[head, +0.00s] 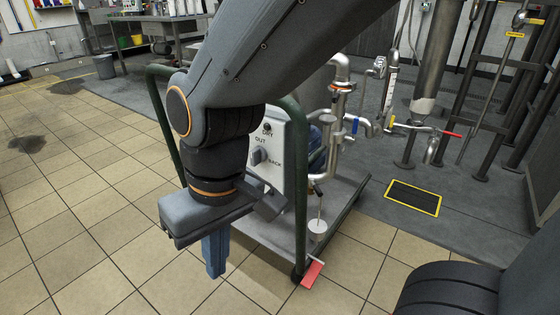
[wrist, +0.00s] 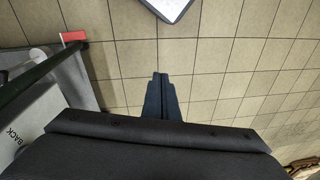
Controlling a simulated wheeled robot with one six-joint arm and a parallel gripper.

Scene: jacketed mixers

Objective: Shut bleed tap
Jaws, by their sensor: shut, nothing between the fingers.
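My gripper (head: 214,256) points down with its blue fingers together and empty, over the tiled floor in front of the cart. A small fitting (head: 318,190) points down above a round white piece (head: 317,227). I cannot tell which of these is the bleed tap. My gripper is apart from all of them.
The cart's green rail (head: 302,190) and a panel with a knob (head: 258,157) stand between my gripper and the pipework. A red plate (head: 312,274) sits low at the cart's corner. A yellow-edged floor grate (head: 413,197) lies right. The tiled floor at left is clear.

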